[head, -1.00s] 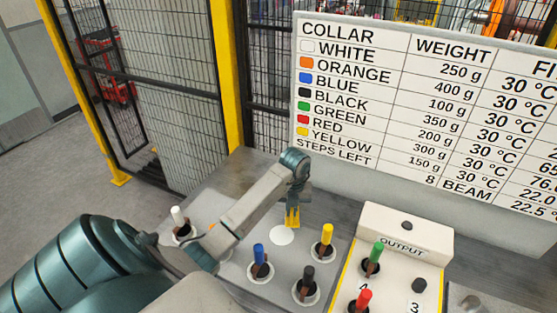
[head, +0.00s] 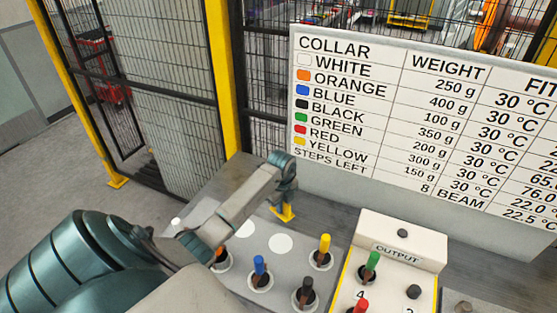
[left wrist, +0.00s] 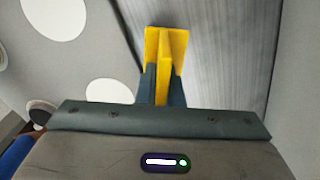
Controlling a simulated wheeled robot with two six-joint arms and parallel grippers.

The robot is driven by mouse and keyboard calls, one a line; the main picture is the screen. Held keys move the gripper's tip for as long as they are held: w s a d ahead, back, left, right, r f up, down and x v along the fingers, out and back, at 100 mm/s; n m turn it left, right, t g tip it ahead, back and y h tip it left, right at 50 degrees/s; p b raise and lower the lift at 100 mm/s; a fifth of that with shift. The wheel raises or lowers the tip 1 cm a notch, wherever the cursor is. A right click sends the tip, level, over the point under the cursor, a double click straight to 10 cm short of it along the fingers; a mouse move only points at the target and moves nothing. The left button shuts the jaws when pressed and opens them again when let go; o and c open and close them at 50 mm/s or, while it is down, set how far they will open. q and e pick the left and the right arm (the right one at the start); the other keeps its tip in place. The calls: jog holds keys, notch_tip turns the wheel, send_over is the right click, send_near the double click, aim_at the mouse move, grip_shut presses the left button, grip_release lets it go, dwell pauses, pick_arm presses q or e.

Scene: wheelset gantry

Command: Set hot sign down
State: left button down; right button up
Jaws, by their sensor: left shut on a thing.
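The hot sign is a small yellow piece (head: 284,213) at the end of my left gripper (head: 286,200). My left gripper is shut on it. In the left wrist view the yellow sign (left wrist: 167,50) shows its ribbed, flat faces between the dark fingers (left wrist: 160,85). The sign is over the grey bench strip (left wrist: 210,50), just behind the grey plate with white circles. I cannot tell whether it touches the bench. No lettering on it shows. My right gripper is not in view.
The plate (head: 233,278) holds pegs with yellow (head: 325,244), blue (head: 259,265) and black (head: 307,285) collars. Empty white circles (head: 280,243) lie near the sign. An output box (head: 398,252) stands right. A chart board (head: 390,110) and mesh fence (head: 165,95) stand behind.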

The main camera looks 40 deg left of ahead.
pick_arm(q)
jog(key=w+a+b, duration=0.1)
jog(key=w+a, duration=0.1)
jog(key=a+b, duration=0.1)
jog(key=shift+w+a+f+b, duration=0.3)
jog(key=shift+w+a, duration=0.1)
notch_tip(320, 180, down, 4)
jog(key=shift+r+b, duration=0.25)
jog(key=shift+b, duration=1)
jog(key=shift+r, duration=0.1)
jog(key=c, duration=1.6)
grip_release()
jog(key=shift+o, duration=0.2)
